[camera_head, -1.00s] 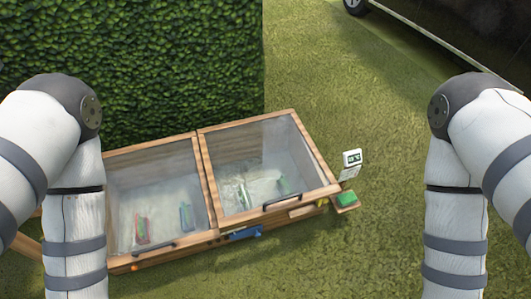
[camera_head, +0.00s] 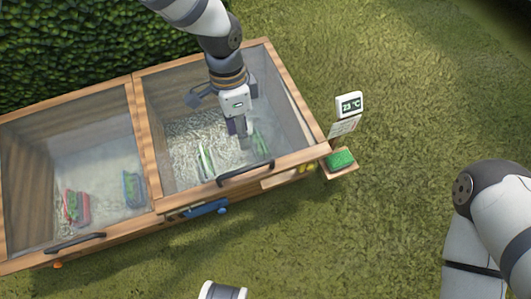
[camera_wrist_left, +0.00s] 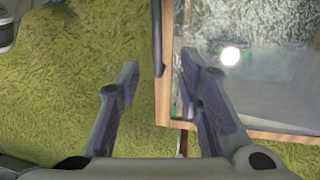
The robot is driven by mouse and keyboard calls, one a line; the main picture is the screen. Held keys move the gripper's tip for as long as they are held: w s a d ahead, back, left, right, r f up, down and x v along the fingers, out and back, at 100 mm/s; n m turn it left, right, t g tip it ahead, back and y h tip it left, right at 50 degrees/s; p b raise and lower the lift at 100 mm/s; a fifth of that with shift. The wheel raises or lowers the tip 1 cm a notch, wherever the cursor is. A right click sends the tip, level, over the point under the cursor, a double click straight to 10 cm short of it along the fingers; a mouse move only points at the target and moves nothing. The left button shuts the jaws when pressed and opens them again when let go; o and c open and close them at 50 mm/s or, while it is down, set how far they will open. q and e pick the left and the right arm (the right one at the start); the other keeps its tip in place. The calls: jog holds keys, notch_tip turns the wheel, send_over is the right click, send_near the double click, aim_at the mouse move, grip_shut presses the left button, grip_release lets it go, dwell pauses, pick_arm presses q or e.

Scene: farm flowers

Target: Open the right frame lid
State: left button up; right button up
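The right frame lid (camera_head: 285,103) is a glass pane in a wooden rim and lies shut on the right half of the wooden cold frame. Its dark bar handle (camera_head: 245,173) is on the front rim. My left gripper (camera_head: 243,137) points down over the pane, a little behind the handle in the picture. In the left wrist view the gripper (camera_wrist_left: 159,66) is open and empty, and the dark handle (camera_wrist_left: 158,38) shows between and beyond the fingertips. Contact with the handle cannot be seen. My right gripper is out of view.
The left lid (camera_head: 100,140) is shut, with its own handle (camera_head: 75,243). A thermometer sign (camera_head: 349,105) and a green block (camera_head: 341,159) stand at the right corner. A blue item (camera_head: 205,209) is on the front wall. A hedge stands behind; grass lies open in front.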

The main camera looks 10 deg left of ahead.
aim_at(245, 168)
pick_arm(q)
jog(key=f+b, duration=0.1)
jog(key=f, duration=0.2)
jog(key=s+f, duration=0.1)
jog(key=f, duration=0.3)
jog(key=s+f+b, duration=0.1)
jog(key=f, duration=0.3)
jog(key=shift+s+d+f+b, duration=0.15)
jog(key=shift+d+b, duration=0.2)
jog(key=shift+d, duration=0.05)
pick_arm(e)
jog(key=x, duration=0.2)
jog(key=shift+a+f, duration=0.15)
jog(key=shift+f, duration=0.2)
pick_arm(q)
grip_shut()
